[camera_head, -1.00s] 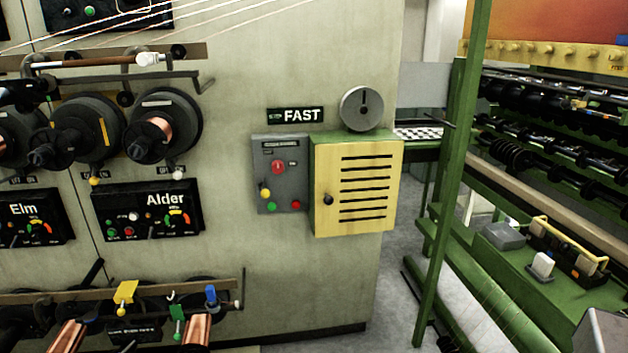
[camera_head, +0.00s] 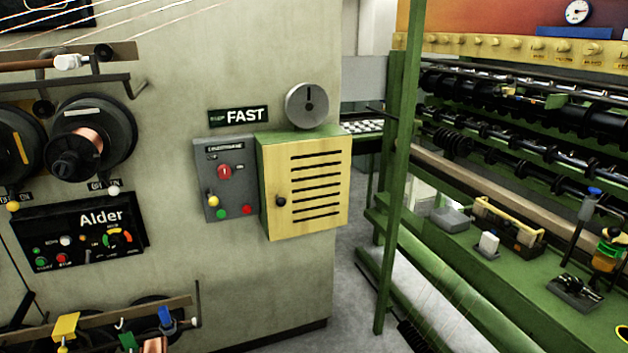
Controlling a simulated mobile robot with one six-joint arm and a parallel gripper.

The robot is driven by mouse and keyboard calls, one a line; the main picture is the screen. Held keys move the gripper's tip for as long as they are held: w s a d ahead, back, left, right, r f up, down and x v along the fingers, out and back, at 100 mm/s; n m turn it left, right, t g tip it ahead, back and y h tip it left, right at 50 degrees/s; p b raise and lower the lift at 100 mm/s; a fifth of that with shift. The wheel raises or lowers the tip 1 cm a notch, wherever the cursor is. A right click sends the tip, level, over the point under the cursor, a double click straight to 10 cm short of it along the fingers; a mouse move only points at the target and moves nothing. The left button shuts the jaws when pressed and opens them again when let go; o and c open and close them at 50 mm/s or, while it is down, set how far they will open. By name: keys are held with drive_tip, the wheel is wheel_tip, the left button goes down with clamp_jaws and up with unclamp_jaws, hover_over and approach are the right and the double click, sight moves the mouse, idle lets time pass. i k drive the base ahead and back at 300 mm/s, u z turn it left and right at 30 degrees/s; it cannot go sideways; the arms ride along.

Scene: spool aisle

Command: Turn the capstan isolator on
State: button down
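A grey switch panel (camera_head: 238,160) is mounted on the pale wall under the FAST sign (camera_head: 238,116). It carries a red rotary knob (camera_head: 224,172), and small lettering beside the knob looks like "ON". Below are a yellow-tipped lever (camera_head: 213,201), a green button (camera_head: 222,215) and a red button (camera_head: 247,210). The label at the panel's top is too small to read surely, so I cannot tell whether this is the capstan isolator. The knob's setting is also unclear. My gripper is not in view.
A yellow louvred cabinet (camera_head: 318,222) with a black knob juts out right of the panel. A grey disc (camera_head: 307,105) stands above it. The Alder panel (camera_head: 80,229) and spools are at left. A green post (camera_head: 398,190) and machine frame stand at right, with narrow grey floor between.

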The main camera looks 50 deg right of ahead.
sight(224, 171)
drive_tip(key=u, duration=1.35)
drive_tip(key=k, duration=0.1)
drive_tip(key=z, duration=2.8)
drive_tip(key=k, duration=0.95)
drive_tip(key=u, duration=0.15)
drive_tip(key=i, duration=0.65)
drive_tip(key=z, duration=0.05)
